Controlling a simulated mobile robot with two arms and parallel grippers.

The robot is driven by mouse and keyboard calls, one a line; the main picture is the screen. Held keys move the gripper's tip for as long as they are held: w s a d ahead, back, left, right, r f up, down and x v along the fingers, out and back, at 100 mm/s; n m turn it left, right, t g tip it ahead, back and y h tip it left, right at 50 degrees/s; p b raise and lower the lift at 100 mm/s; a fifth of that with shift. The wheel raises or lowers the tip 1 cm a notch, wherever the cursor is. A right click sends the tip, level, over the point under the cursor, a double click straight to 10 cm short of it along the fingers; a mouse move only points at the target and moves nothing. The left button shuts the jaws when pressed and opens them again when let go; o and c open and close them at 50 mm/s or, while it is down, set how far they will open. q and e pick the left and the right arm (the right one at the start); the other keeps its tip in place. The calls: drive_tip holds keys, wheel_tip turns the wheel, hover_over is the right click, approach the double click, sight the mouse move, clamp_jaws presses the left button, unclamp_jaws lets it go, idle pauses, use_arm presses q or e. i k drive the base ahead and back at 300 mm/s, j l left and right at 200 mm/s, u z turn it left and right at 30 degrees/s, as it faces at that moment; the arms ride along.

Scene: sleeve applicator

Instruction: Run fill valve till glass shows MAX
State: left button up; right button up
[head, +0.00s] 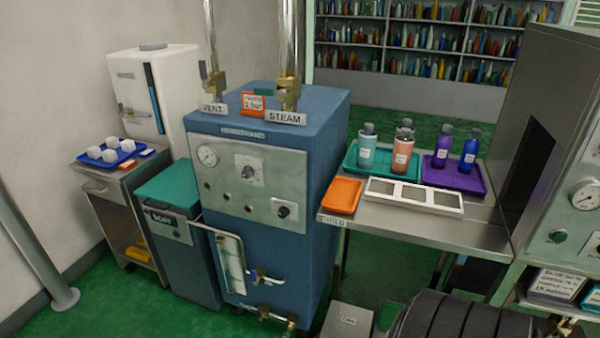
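A blue steam cabinet (262,200) stands in the middle of the head view. A sight glass (232,265) in a pale upright frame is mounted low on its front left. Its level and any MAX mark are too small to read. I cannot tell from labels which valve is the fill valve. Neither of my grippers is in view.
A teal-lidded bin (168,190) stands close left of the cabinet. A cart (95,190) with a blue tray is further left. A steel table (400,222) on the right holds bottles on trays. A grey pole (40,260) stands at far left.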

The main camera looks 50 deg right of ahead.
sight(253, 272)
drive_tip(key=z, duration=1.25)
